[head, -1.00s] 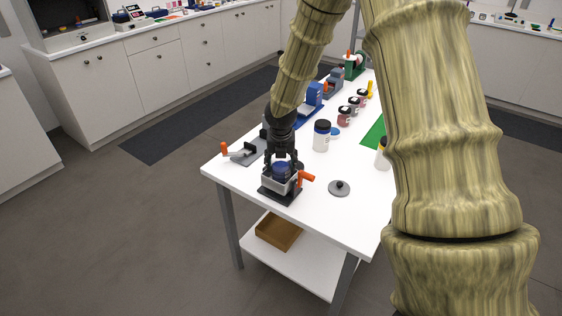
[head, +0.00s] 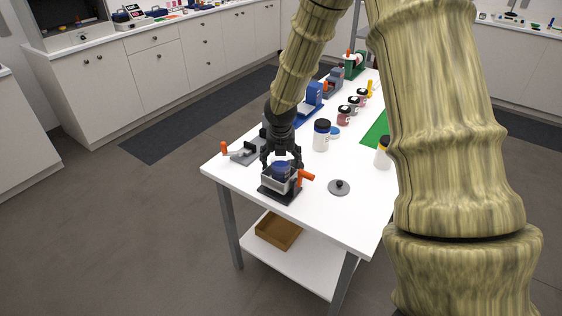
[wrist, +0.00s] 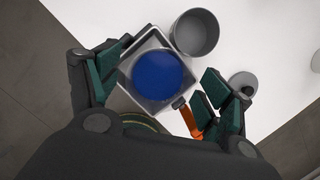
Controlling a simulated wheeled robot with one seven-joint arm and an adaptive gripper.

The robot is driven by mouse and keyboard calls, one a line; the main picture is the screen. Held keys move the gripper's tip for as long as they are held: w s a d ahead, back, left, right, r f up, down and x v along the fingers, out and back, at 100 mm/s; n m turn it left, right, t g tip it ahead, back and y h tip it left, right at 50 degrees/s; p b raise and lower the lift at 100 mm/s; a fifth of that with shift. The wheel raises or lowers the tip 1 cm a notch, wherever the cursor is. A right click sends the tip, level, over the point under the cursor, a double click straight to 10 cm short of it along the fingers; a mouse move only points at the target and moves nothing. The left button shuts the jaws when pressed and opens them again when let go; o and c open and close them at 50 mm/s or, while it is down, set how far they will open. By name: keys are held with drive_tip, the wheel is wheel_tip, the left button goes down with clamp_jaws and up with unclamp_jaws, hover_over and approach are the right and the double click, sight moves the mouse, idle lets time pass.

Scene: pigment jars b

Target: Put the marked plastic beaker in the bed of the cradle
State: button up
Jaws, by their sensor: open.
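The cradle (head: 268,182) is a grey open box on a dark base with an orange lever, near the table's front left corner. In the wrist view its pale square rim (wrist: 127,83) surrounds the blue round beaker (wrist: 158,76). The beaker also shows in the head view (head: 281,170), sitting inside the cradle with its top above the rim. Its lower part is hidden by the walls, and I see no marking on it. My gripper (head: 281,160) is open above the cradle. In the wrist view its fingers (wrist: 160,85) stand apart on both sides, clear of the beaker.
A grey round vessel (wrist: 195,33) stands close beyond the cradle. A grey knobbed disc (head: 339,188) lies to the right. A dark-topped jar (head: 321,136) and several smaller jars stand farther back. Another fixture (head: 246,152) with an orange handle is at left. The front right tabletop is clear.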

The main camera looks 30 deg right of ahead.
drive_tip(key=v, duration=1.1)
drive_tip(key=s+a+f+m+g+y, duration=0.1)
drive_tip(key=s+a+f+m, duration=0.35)
drive_tip(key=f, duration=0.45)
drive_tip(key=s+a+f+m+y, duration=0.1)
drive_tip(key=s+a+f+m, duration=0.35)
drive_tip(key=f, duration=0.35)
drive_tip(key=s+a+f+m+g+y, duration=0.1)
drive_tip(key=s+a+f+m, duration=0.35)
drive_tip(key=f, duration=0.45)
drive_tip(key=s+a+f+m, duration=0.1)
drive_tip(key=s+f+m, duration=0.4)
drive_tip(key=s, duration=0.2)
drive_tip(key=s+a+f+m, duration=0.2)
drive_tip(key=s+f+m, duration=0.2)
drive_tip(key=s+m, duration=0.2)
drive_tip(key=s+a+f+m+h, duration=0.1)
drive_tip(key=s+f+m, duration=0.4)
drive_tip(key=s, duration=0.5)
drive_tip(key=shift+s+a+f+g, duration=0.15)
drive_tip(key=shift+a+f+g, duration=0.2)
drive_tip(key=shift+a, duration=0.1)
drive_tip(key=shift+s+d, duration=0.1)
